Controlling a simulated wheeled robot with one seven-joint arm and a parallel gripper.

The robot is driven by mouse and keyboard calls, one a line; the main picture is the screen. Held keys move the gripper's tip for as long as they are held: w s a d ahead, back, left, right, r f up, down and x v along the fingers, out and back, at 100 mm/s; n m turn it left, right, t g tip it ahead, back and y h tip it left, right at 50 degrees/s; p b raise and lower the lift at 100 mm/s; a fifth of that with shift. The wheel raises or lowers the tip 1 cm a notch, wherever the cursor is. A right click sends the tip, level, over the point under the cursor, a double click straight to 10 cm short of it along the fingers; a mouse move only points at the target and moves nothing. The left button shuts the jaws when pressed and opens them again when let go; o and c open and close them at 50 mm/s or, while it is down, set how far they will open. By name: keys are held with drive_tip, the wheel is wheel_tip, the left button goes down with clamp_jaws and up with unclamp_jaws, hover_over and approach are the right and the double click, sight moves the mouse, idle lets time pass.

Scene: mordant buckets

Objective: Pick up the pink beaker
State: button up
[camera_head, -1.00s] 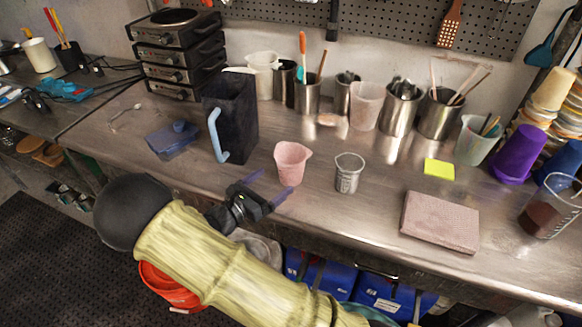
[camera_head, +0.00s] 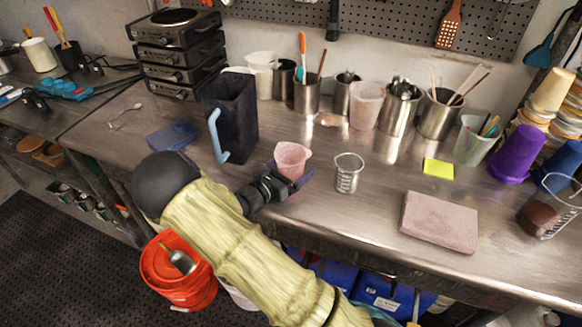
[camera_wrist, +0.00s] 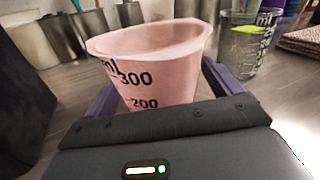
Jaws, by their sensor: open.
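The pink beaker (camera_head: 292,160) stands upright on the metal bench near its front edge. In the wrist view the pink beaker (camera_wrist: 155,62) shows black volume marks and fills the space ahead of the palm. My gripper (camera_head: 290,176) is open, with its purple fingers around the beaker's two sides. In the wrist view my gripper (camera_wrist: 158,92) has one finger left and one right of the beaker. The fingertips are hidden behind the beaker, and I cannot tell whether either finger touches it.
A clear measuring cup (camera_head: 348,173) stands close to the right of the beaker. A tall dark pitcher (camera_head: 232,115) with a blue handle stands behind left. Several utensil cups line the back. Bare bench lies behind the beaker.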

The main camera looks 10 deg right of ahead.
drive_tip(key=shift+w+d, duration=0.25)
drive_tip(key=shift+d, duration=0.2)
drive_tip(key=c, duration=1.1)
